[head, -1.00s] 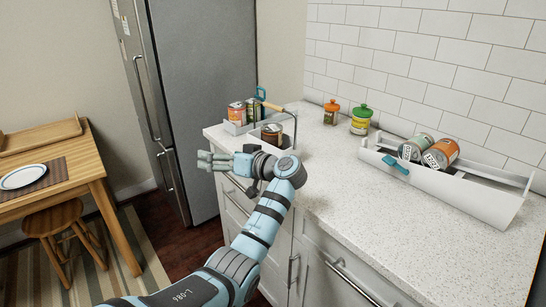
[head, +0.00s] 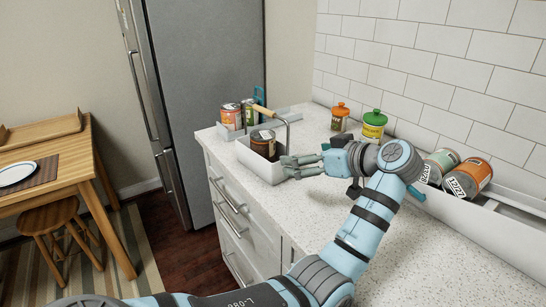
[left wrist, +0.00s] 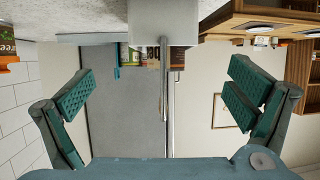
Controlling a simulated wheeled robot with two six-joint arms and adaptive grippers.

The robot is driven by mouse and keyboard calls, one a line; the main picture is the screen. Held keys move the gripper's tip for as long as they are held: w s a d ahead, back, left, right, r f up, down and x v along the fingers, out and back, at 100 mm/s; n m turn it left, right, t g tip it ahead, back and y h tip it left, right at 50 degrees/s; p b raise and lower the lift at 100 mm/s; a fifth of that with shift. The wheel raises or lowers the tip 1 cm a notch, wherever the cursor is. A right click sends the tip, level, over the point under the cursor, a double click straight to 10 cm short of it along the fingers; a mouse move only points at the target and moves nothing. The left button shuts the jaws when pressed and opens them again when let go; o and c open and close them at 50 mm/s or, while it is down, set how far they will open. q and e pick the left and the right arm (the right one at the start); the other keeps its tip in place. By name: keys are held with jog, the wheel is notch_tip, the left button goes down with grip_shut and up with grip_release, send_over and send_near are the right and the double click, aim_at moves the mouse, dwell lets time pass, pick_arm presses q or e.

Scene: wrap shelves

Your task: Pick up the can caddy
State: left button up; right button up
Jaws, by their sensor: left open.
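The can caddy (head: 249,156) is a white open box on the left end of the counter. In the left wrist view, which is upside down, the caddy (left wrist: 163,22) shows at the top middle, beyond the gap between the spread fingers (left wrist: 165,95). I cannot tell whether the fingers touch it. My right gripper is not in view.
Cans (head: 231,117) stand in a grey tray behind the caddy. Orange-lidded (head: 340,116) and green-lidded (head: 373,124) jars stand by the tiled wall. Two cans (head: 467,178) lie on a long white rack (head: 500,215) at right. The fridge (head: 205,90) stands beyond the counter.

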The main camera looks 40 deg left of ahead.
pick_arm(q)
send_near(273, 150)
jog(key=shift+s+a+f, duration=0.15)
jog(key=shift+a+f, duration=0.25)
jog(key=shift+a, duration=0.2)
jog(key=shift+s+a+f, duration=0.1)
jog(key=shift+a+f, duration=0.35)
jog(key=shift+a, duration=0.15)
jog(key=x, duration=0.2)
jog(key=b+x, duration=0.1)
jog(key=x, duration=0.4)
jog(key=shift+w+d+b, duration=0.1)
jog(key=shift+w+b, duration=0.2)
jog(key=shift+w, duration=0.1)
jog(key=shift+a, duration=0.3)
jog(key=shift+d, duration=0.15)
jog(key=c, duration=1.5)
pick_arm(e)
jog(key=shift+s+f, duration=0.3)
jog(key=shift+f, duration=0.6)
pick_arm(q)
jog(key=shift+r, duration=0.2)
jog(key=shift+c, duration=0.2)
